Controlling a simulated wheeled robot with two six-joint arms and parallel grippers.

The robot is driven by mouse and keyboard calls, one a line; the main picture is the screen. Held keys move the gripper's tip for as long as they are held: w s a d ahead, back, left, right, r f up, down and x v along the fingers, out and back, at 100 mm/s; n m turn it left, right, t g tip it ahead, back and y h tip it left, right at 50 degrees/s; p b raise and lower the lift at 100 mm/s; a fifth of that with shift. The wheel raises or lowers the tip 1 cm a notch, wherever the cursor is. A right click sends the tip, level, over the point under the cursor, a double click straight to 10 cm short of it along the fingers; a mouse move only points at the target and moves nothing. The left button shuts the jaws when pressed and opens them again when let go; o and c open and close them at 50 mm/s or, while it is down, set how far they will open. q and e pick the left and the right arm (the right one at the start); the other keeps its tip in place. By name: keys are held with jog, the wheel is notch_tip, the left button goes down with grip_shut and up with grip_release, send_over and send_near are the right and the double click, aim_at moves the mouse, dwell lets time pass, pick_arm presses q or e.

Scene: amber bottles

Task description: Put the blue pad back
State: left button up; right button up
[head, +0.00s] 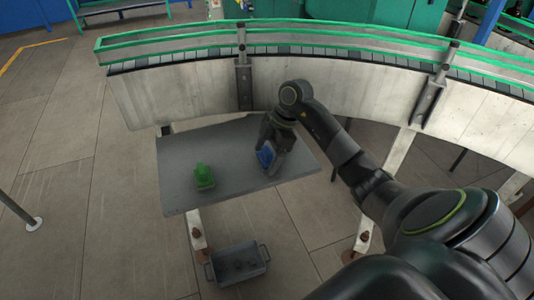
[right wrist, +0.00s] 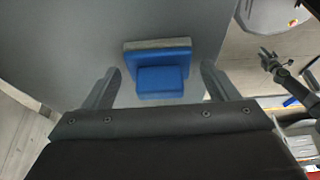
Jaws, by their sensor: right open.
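The blue pad (head: 265,157) is by the far right part of the grey table. In the right wrist view the blue pad (right wrist: 161,81) is a stepped blue block with a grey layer along its far side. My right gripper (head: 270,143) is at the pad. In the right wrist view my right gripper (right wrist: 160,85) is open, with one finger on each side of the pad and gaps between. A dark jointed shape at the right of that view looks like my left gripper (right wrist: 266,58), too small to read; the head view does not show it.
A green piece (head: 203,176) stands on the left of the grey table (head: 180,150). A grey bin (head: 238,263) with handles is on the floor in front. A curved conveyor (head: 190,95) runs behind the table. The table between the green piece and the pad is clear.

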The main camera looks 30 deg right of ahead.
jog(key=shift+r, duration=0.25)
jog(key=v, duration=1.1)
jog(key=shift+r, duration=0.35)
jog(key=shift+s+d, duration=0.1)
jog(key=shift+d, duration=0.05)
